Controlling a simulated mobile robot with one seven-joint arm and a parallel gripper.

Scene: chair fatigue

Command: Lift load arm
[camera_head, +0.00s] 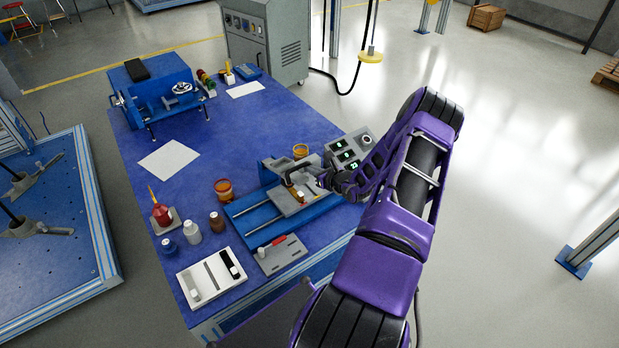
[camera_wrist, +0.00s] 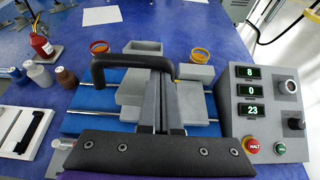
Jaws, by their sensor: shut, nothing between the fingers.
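A black curved handle (camera_wrist: 125,62) sits over the grey clamp blocks of a blue-railed test fixture (camera_wrist: 90,122); I take it to be the load arm, though its pivot is hidden. In the head view the handle (camera_head: 289,176) shows above the grey carriage. My gripper (camera_wrist: 162,78) is shut, its grey fingers together with nothing between them. The fingertips overlap the handle's right end in the wrist view; I cannot tell whether they touch it. In the head view my gripper (camera_head: 322,181) is just right of the handle.
A control box (camera_wrist: 262,110) with green readouts and a red button stands close on the right. Orange-rimmed cups (camera_wrist: 99,47) stand behind the fixture. Bottles (camera_head: 191,232), a white tray (camera_head: 212,297) and a plate with a red handle (camera_head: 280,255) lie left and in front.

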